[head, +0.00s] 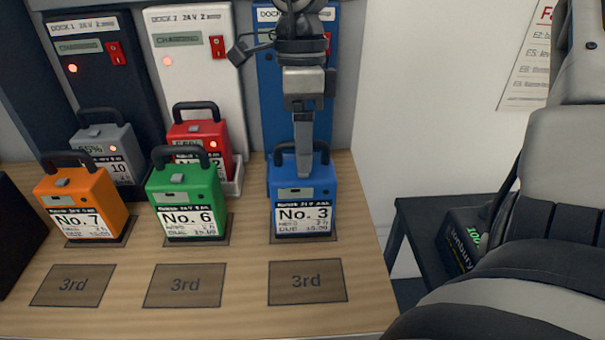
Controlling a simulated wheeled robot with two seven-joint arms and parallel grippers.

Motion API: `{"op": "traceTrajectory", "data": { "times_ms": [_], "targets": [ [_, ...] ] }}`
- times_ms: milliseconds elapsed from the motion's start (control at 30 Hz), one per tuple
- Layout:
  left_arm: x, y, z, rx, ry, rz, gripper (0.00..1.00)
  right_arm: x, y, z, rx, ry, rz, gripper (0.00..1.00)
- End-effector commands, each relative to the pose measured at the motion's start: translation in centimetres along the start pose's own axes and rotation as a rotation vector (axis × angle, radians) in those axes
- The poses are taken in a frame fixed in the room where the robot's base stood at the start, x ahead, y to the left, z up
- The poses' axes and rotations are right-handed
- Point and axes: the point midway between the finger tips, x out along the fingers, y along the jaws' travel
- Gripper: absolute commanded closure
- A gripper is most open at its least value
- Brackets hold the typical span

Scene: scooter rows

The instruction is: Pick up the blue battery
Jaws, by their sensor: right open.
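The blue battery (328,188), labelled No. 3, stands upright on the wooden bench, at the right end of the front row of batteries. Its black handle arches over its top. My right gripper (304,165) points straight down at it from above, and is open. One finger shows, passing in front of the handle and reaching the battery's top; the other finger is hidden behind it. I cannot tell whether the finger touches the battery. My left gripper is not in view.
Green No. 6 (187,195) and orange No. 7 (100,195) batteries stand left of the blue one. A red battery (215,130) and a grey one (118,145) sit behind, at the docks. The blue dock panel (270,100) rises behind my gripper. Empty marked "3rd" spots (306,294) lie in front.

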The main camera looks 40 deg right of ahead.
Motion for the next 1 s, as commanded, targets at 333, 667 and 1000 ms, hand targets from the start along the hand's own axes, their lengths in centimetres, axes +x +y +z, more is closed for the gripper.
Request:
{"op": "traceTrajectory", "data": {
  "times_ms": [333,667,1000],
  "targets": [
    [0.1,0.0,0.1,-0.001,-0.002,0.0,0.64,3.5,-0.2,-0.1,0.002,0.001,0.001,0.18],
    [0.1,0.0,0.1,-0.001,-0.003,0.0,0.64,3.5,-0.2,-0.1,0.003,0.001,0.001,0.63],
    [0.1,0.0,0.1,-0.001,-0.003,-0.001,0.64,3.2,-0.2,0.0,0.002,-0.003,-0.003,1.0]
  ]
}}
